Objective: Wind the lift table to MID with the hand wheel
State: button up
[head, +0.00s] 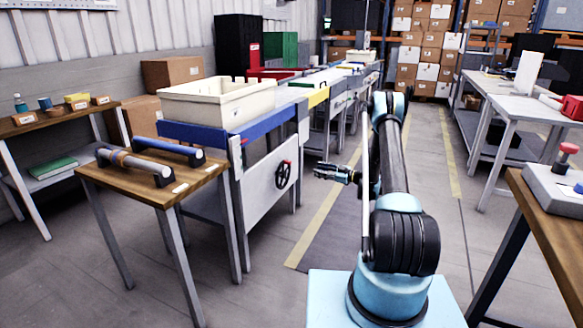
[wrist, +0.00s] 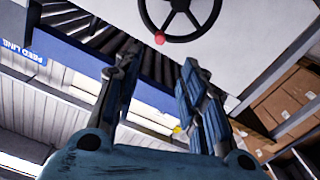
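The black hand wheel (head: 283,175) is on the white side panel (head: 262,200) of the blue-topped lift table (head: 268,123). Its red knob (head: 288,162) sits near the top of the rim in the head view. My gripper (head: 318,172) is to the right of the wheel, apart from it, with its fingers pointing left. In the wrist view the wheel (wrist: 180,12) is at the top edge, partly cut off, with the red knob (wrist: 159,39) low on its rim. My gripper (wrist: 160,68) is open and empty there, the knob beyond the gap between its fingertips. I cannot read any level mark.
A cream bin (head: 215,102) stands on the lift table. A wooden side table (head: 190,186) with two bar-shaped handles is in front of it. A workbench (head: 548,205) with a control box (head: 556,188) is at right. Floor beside the wheel panel is clear.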

send_over(284, 174)
jog(key=d, duration=0.4)
grip_shut()
